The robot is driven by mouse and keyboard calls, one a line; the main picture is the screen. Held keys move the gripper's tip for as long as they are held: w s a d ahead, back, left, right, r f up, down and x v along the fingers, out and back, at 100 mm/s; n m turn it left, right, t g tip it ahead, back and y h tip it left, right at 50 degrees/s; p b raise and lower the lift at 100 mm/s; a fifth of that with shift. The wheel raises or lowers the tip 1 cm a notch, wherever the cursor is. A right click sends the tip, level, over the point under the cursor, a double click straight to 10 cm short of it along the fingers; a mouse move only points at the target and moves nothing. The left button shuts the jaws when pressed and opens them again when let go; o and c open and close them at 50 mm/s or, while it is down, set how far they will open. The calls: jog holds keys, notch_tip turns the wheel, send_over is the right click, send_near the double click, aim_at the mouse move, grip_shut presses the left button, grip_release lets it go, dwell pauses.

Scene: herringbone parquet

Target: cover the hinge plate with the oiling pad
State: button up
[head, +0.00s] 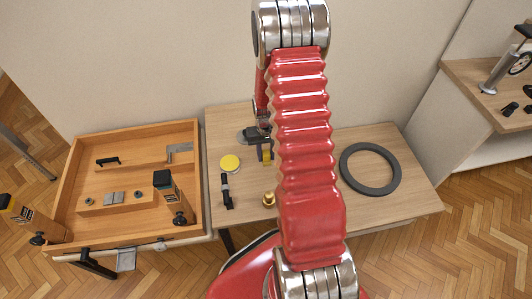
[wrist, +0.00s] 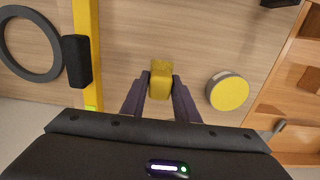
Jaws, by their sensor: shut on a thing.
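My gripper (wrist: 160,92) is shut on a small yellow block (wrist: 161,78), which looks like the oiling pad. The block also shows in the head view (head: 267,157), partly hidden by my arm. It is over the table's left part, near a round yellow-topped tin (head: 230,163); I cannot tell whether it touches the table. The tin shows right of my gripper in the wrist view (wrist: 228,92). A grey two-part metal plate (head: 113,197), likely the hinge plate, lies in the wooden tray (head: 70,185) at left, between small round pieces on a wooden strip. Nothing covers it.
The table (head: 345,140) holds a dark ring (head: 370,169), a black tool (head: 226,191) and a brass piece (head: 269,198). A yellow bar (wrist: 87,25) stands out in the wrist view. A side bench (head: 470,75) is at right.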

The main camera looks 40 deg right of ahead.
aim_at(266, 159)
jog(key=shift+f, duration=1.95)
jog(key=o, duration=1)
jog(key=shift+o, duration=1.3)
jog(key=shift+r, duration=0.3)
jog(key=shift+c, duration=0.6)
jog(key=c, duration=1.2)
jog(key=shift+r, duration=3)
